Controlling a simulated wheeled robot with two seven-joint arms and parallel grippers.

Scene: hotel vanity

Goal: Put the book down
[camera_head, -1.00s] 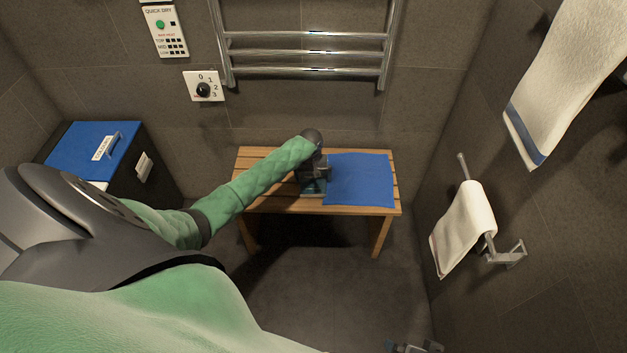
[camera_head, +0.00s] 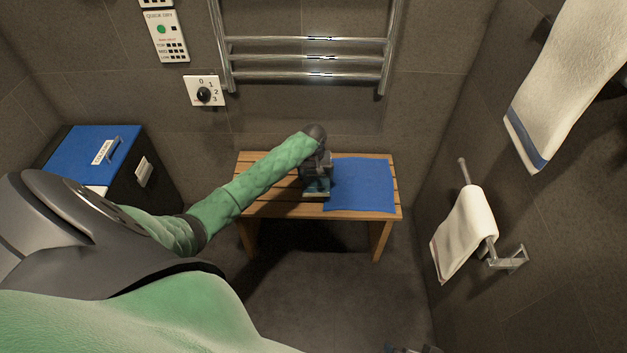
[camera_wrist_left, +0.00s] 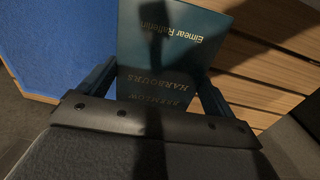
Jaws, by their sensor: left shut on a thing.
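A dark teal book (camera_wrist_left: 180,58) with gold lettering is between the fingers of my left gripper (camera_wrist_left: 155,90) in the left wrist view. In the head view my left gripper (camera_head: 317,180) is over the middle of the wooden bench (camera_head: 265,207), shut on the book (camera_head: 316,193), which is mostly covered by the hand. The book is beside the left edge of a blue cloth (camera_head: 362,186) on the bench. I cannot tell whether it touches the slats. A small part of what seems my right gripper (camera_head: 405,350) shows at the bottom edge, its jaws unclear.
The blue cloth covers much of the bench's right half. Bare slats show to the left, partly under my arm. A black box with a blue lid (camera_head: 92,152) stands at left. A towel rail (camera_head: 305,58) is on the wall behind, and a hanging towel (camera_head: 463,235) is at right.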

